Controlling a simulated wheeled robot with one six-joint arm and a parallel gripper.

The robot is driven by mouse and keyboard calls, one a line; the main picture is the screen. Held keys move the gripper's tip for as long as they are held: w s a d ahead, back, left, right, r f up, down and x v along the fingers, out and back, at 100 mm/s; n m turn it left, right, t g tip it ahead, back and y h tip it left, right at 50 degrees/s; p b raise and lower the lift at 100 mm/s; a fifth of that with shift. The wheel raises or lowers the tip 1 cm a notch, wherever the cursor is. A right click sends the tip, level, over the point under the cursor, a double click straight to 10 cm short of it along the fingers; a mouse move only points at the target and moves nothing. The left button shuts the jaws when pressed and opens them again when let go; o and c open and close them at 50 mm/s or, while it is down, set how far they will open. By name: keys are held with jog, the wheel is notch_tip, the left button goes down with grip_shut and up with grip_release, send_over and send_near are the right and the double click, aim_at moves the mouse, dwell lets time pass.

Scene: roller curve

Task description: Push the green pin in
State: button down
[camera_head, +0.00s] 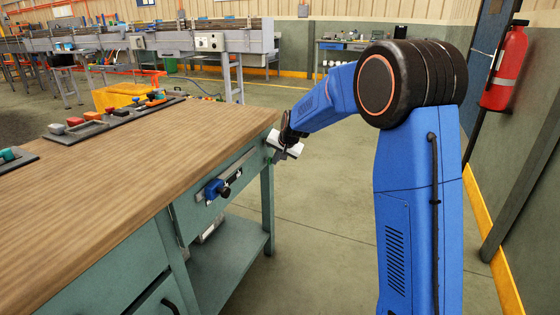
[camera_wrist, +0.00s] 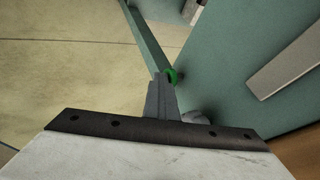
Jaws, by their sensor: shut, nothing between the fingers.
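The green pin (camera_wrist: 172,76) shows in the wrist view as a small round green end with a dark middle. It sits against the teal bench side, just right of my fingertips. My gripper (camera_wrist: 159,77) is shut and empty, with its tips beside the pin; I cannot tell whether they touch it. In the head view my gripper (camera_head: 279,157) is at the far right corner of the workbench (camera_head: 150,165), below the level of its top. I cannot make out the green pin in that view.
A blue and black knob (camera_head: 217,188) sticks out of the bench front. Trays with coloured pieces (camera_head: 110,117) lie along the bench's far edge, near a yellow bin (camera_head: 122,95). A red fire extinguisher (camera_head: 504,68) hangs at right.

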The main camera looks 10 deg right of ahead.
jog(key=shift+w+a+r, duration=0.15)
jog(key=s+v, duration=0.1)
jog(key=v, duration=1.7)
jog(key=s+d+n+g+h, duration=0.1)
jog(key=s+d+n, duration=0.25)
jog(key=s, duration=2.15)
jog(key=s+d+f, duration=0.1)
jog(key=s+f, duration=0.2)
jog(key=s, duration=0.4)
jog(key=s+d+f+n+g, duration=0.1)
jog(key=s+f, duration=0.2)
jog(key=s, duration=0.4)
jog(key=s+d+f+n+h, duration=0.1)
jog(key=s+d+f, duration=0.1)
jog(key=s, duration=0.5)
jog(key=shift+f, duration=0.6)
jog(key=shift+n, duration=0.25)
